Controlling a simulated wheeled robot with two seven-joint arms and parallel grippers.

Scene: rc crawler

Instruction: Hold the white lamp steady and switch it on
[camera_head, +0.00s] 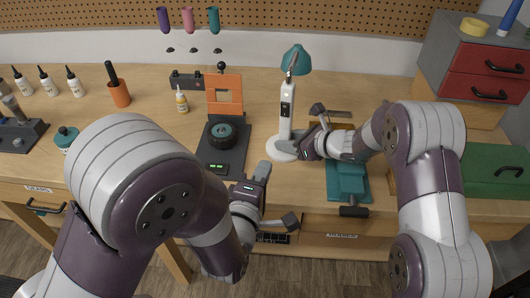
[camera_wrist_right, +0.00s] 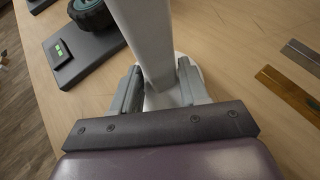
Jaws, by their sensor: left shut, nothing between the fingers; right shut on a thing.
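The white lamp (camera_head: 287,112) stands upright on a round white base (camera_head: 283,150) on the workbench. It has a teal shade (camera_head: 296,60) and a dark switch panel (camera_head: 285,108) on its post. No glow shows at the shade. My right gripper (camera_head: 299,142) is shut on the lower post, just above the base. In the right wrist view its fingers (camera_wrist_right: 158,85) sit on either side of the white post (camera_wrist_right: 145,35). My left gripper (camera_head: 264,168) is shut and empty near the bench's front edge, below and left of the lamp base, apart from it.
A dark stand with an orange frame (camera_head: 225,92) and a black wheel (camera_head: 220,134) is left of the lamp. A teal vise (camera_head: 347,180) is right. A red-drawer cabinet (camera_head: 484,72) and green box (camera_head: 492,172) fill the right end. Bench behind the lamp is clear.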

